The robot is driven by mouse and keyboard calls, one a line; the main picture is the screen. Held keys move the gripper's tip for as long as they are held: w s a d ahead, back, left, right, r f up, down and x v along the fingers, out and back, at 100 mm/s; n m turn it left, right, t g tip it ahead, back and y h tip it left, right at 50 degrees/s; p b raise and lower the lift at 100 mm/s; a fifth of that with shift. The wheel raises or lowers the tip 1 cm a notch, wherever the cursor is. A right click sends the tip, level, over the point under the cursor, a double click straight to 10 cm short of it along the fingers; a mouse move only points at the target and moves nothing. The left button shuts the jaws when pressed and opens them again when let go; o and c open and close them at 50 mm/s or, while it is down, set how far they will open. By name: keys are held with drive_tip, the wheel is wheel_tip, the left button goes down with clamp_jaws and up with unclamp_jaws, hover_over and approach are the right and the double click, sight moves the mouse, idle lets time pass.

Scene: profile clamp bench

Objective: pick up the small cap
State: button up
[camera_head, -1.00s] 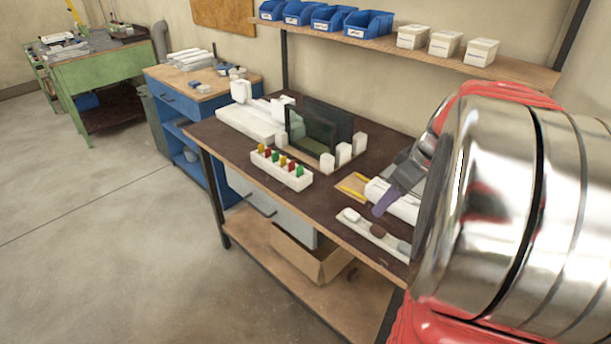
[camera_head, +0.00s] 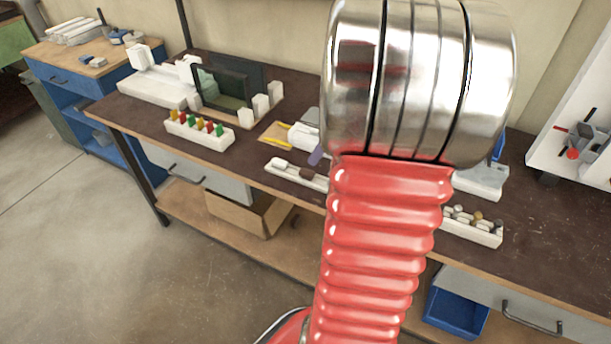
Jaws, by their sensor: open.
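I cannot tell for sure which piece is the small cap. A white strip tray (camera_head: 290,177) near the bench's front edge holds a small white piece (camera_head: 280,164) and a dark brown piece (camera_head: 306,173). Its right end is hidden behind my arm. Another white tray (camera_head: 470,233) right of my arm holds several small grey and brass-coloured pieces (camera_head: 478,217). Only a purple-grey fingertip of my gripper (camera_head: 317,155) shows, above the strip tray at the left edge of my arm. The rest of the gripper is hidden, and I see nothing held.
A white rack (camera_head: 200,135) with coloured pieces and a dark framed panel (camera_head: 222,88) stand left on the bench (camera_head: 140,112). A yellow-edged board (camera_head: 277,133) lies behind the strip tray. A white panel (camera_head: 560,150) stands at right. Bare bench top lies near the right front.

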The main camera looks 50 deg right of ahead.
hover_over(308, 172)
drive_tip(key=s, duration=0.2)
drive_tip(key=shift+d+f, duration=0.15)
drive_tip(key=shift+f, duration=0.9)
drive_tip(key=shift+d+f, duration=0.1)
drive_tip(key=shift+f, duration=0.95)
drive_tip(key=shift+x, duration=2.6)
drive_tip(key=shift+s+d, duration=0.1)
drive_tip(key=shift+s, duration=0.05)
drive_tip(key=shift+c, duration=0.6)
clamp_jaws()
